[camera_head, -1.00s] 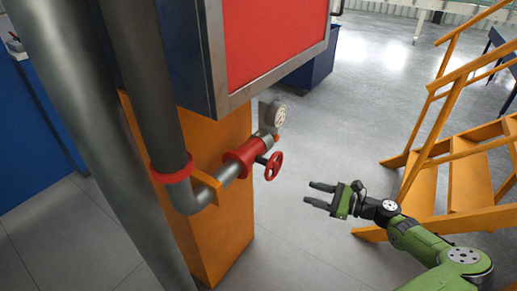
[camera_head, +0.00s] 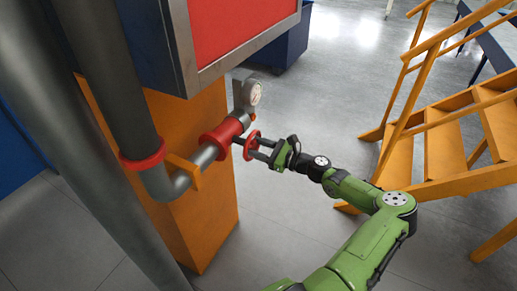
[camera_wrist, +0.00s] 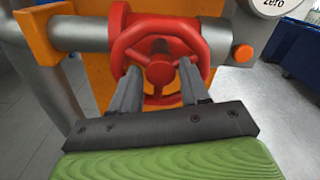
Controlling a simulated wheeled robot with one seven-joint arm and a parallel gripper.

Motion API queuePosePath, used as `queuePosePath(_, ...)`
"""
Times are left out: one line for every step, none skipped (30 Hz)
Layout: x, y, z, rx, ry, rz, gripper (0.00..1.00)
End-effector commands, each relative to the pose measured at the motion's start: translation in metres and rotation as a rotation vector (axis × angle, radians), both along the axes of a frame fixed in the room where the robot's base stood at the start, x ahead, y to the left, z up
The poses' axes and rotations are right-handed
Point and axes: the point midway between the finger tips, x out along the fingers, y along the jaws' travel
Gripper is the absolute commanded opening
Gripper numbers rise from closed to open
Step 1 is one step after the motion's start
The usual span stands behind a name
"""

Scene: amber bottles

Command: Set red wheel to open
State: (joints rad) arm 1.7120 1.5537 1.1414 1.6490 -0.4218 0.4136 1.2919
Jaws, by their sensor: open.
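The red wheel (camera_head: 251,145) sits on the valve's stem, beside the red pipe flange (camera_head: 222,133). In the wrist view the red wheel (camera_wrist: 160,72) is straight ahead, with its hub between my two fingers. My gripper (camera_head: 256,148) is open, its fingers pointing left at the wheel. In the wrist view my gripper's fingertips (camera_wrist: 160,75) overlap the wheel's lower rim on both sides. I cannot tell whether they touch it. The lower part of the wheel is partly hidden by the fingers.
A round gauge (camera_head: 255,94) stands above the valve, and an orange knob (camera_wrist: 243,52) shows right of the wheel. The grey pipe (camera_head: 90,100) and orange column (camera_head: 205,215) are at left. Orange stairs (camera_head: 440,150) stand at right. Open floor lies between.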

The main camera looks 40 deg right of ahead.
Motion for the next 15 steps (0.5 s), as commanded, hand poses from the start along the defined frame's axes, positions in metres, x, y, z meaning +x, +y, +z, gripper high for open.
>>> queuePosePath(0.0015, 0.0002, 0.0001, 0.000, 0.000, -0.001, 0.46)
queuePosePath(0.0020, 0.0002, 0.0001, 0.000, 0.000, -0.002, 0.46)
queuePosePath(0.0021, 0.0002, 0.0003, 0.000, 0.000, -0.002, 0.46)
queuePosePath(0.0020, 0.0001, 0.0003, 0.000, 0.000, -0.002, 0.46)
queuePosePath(0.0019, 0.0001, 0.0004, 0.000, 0.000, -0.002, 0.46)
queuePosePath(0.0019, 0.0001, 0.0004, 0.000, 0.000, -0.002, 0.46)
queuePosePath(0.0018, 0.0001, 0.0004, 0.000, 0.000, -0.002, 0.46)
queuePosePath(0.0017, 0.0002, 0.0004, 0.000, 0.000, -0.002, 0.42)
queuePosePath(0.0017, 0.0002, 0.0004, 0.000, 0.000, -0.001, 0.36)
queuePosePath(0.0016, 0.0002, 0.0005, 0.000, 0.000, -0.001, 0.32)
queuePosePath(0.0016, 0.0002, 0.0005, 0.000, 0.000, -0.001, 0.27)
queuePosePath(0.0016, 0.0002, 0.0004, 0.000, 0.000, -0.001, 0.21)
queuePosePath(0.0016, 0.0002, 0.0004, 0.000, 0.000, -0.001, 0.16)
queuePosePath(0.0016, 0.0002, 0.0004, 0.000, 0.000, -0.001, 0.12)
queuePosePath(0.0015, 0.0003, 0.0004, 0.000, 0.000, -0.001, 0.06)
